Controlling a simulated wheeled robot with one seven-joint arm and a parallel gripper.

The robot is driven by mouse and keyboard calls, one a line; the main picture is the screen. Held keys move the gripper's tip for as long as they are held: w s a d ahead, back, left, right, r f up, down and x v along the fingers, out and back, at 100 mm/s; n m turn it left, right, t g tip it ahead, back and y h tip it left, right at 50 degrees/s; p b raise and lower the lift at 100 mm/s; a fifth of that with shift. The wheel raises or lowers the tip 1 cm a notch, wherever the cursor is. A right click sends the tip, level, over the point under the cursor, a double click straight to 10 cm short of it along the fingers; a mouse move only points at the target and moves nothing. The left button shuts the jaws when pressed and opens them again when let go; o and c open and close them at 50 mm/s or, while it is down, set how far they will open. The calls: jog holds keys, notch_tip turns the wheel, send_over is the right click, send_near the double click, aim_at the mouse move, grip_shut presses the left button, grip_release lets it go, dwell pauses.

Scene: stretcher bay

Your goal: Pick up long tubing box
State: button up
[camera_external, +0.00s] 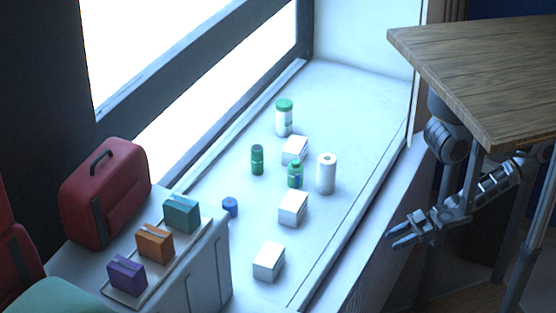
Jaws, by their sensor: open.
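Three white boxes lie on the pale window ledge: a far one (294,149), a middle one (293,208) and a near one (268,261). No label is readable, so I cannot tell which, if any, is the long tubing box. Three coloured boxes, teal (181,215), orange (154,241) and purple (127,273), stand in a row on a pale tray at lower left. My gripper (396,233) is at the right, beside the ledge's right side and apart from all the boxes. Its two blue-tipped fingers are open, pointing left, with nothing between them.
A white green-lidded jar (284,118), a dark green can (257,160), a green bottle (295,174), a white roll (326,173) and a blue roll (230,207) stand among the boxes. A red case (104,194) is at left. A wooden tabletop (480,75) overhangs my arm.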

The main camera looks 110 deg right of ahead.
dwell(0.5)
jog(key=o, duration=1)
